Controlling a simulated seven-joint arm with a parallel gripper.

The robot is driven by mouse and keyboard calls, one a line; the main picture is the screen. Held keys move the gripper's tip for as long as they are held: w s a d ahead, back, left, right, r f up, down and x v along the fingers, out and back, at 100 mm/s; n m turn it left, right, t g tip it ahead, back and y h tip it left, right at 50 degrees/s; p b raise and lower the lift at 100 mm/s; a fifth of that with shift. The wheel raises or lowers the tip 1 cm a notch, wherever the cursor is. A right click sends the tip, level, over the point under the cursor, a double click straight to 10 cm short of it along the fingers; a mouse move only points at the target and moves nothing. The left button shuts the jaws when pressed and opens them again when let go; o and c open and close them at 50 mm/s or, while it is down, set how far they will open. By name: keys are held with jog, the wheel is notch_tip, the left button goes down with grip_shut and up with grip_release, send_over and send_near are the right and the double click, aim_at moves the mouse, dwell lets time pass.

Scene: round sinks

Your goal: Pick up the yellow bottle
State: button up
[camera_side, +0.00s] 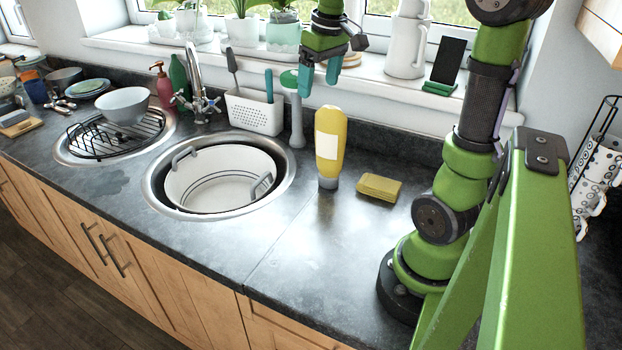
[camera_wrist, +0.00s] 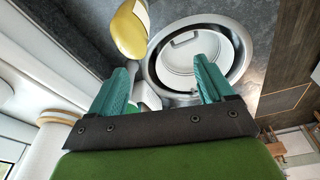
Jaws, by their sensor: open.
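The yellow bottle (camera_side: 330,148) with a white label and grey cap stands upright, cap down, on the dark counter, right of the round sink with the white basin. In the wrist view the yellow bottle (camera_wrist: 130,32) is at the top, a little left of centre, beyond the fingers. My gripper (camera_side: 320,82) is open and empty, above and behind the bottle, close to the window sill. In the wrist view its two teal fingers (camera_wrist: 168,82) are spread apart, with nothing between them in their grip. The bottle and the fingers are apart.
A yellow sponge (camera_side: 379,187) lies right of the bottle. A white caddy (camera_side: 254,113) and a green-topped brush (camera_side: 296,110) stand behind the sink (camera_side: 285,185). A white jug (camera_side: 406,45) and a phone on a stand (camera_side: 447,62) are on the sill. The counter before the bottle is clear.

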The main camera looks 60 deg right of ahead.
jog(key=shift+n+g, duration=0.5)
jog(key=shift+n, duration=0.1)
jog(key=d, duration=0.2)
jog(key=d+r, duration=0.1)
jog(key=d, duration=0.1)
notch_tip(320, 180, up, 2)
jog(key=r+n, duration=0.1)
jog(key=n, duration=0.1)
jog(key=n+g, duration=0.1)
jog(key=n, duration=0.1)
send_near(331, 124)
jog(key=shift+y, duration=0.4)
jog(key=f, duration=0.1)
jog(key=d+f, duration=0.1)
jog(key=f, duration=0.1)
jog(key=w+d+f, duration=0.1)
jog(key=f, duration=0.1)
jog(key=shift+d, duration=0.1)
jog(key=shift+d+f, duration=0.15)
jog(key=shift+f, duration=1.45)
jog(key=shift+d+f, duration=0.2)
jog(key=shift+f, duration=1.4)
jog(key=shift+r, duration=0.1)
grip_shut()
